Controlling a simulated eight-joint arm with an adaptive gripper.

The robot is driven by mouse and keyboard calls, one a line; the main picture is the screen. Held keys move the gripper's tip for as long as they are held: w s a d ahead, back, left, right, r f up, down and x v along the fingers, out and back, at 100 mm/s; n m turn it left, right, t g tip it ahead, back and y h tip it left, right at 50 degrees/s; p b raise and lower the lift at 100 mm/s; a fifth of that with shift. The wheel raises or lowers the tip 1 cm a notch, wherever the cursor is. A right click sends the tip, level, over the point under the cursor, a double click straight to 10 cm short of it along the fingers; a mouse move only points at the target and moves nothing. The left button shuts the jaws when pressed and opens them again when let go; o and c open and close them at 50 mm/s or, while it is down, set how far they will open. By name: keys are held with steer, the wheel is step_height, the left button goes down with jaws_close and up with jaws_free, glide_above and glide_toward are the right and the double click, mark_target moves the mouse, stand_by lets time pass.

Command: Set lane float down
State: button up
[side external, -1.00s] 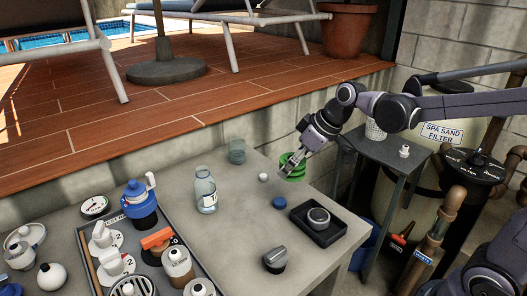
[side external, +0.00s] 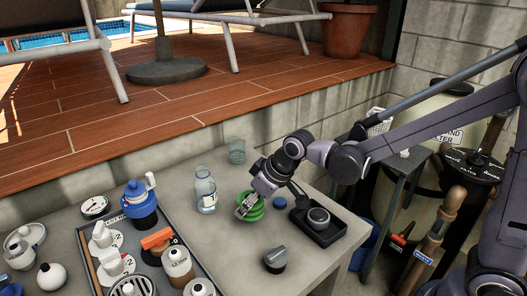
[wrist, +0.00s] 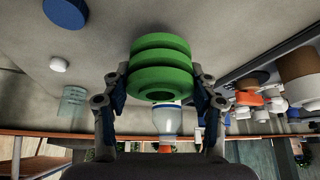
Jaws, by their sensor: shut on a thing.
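The lane float is a green ribbed piece (side external: 251,208) at the middle of the grey worktop, and it also fills the centre of the wrist view (wrist: 160,68). My gripper (side external: 247,204) is shut on it, with a finger on each side in the wrist view. The float is at or just above the worktop (side external: 225,245); I cannot tell whether it touches. Part of it is hidden behind my fingers in the side view.
A clear bottle (side external: 205,191) stands left of the float, a glass (side external: 237,151) behind. A blue cap (side external: 279,203) and black tray (side external: 340,228) lie right; a dark knob (side external: 275,260) is in front. A crowded parts tray (side external: 206,268) is at left.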

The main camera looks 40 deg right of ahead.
mark_target(251, 211)
steer(key=shift+f, duration=1.55)
steer(key=shift+f, duration=0.1)
steer(key=o, duration=1.2)
steer(key=shift+c, duration=0.2)
steer(key=v, duration=1.2)
steer(key=s+d+f+m+t+h, duration=0.1)
steer(key=s+d+m+h, duration=0.1)
steer(key=s+d, duration=0.8)
steer(key=shift+s+d+m+t, duration=0.35)
steer(key=shift+s+m, duration=0.2)
steer(key=shift+m, duration=0.35)
steer(key=shift+f, duration=0.15)
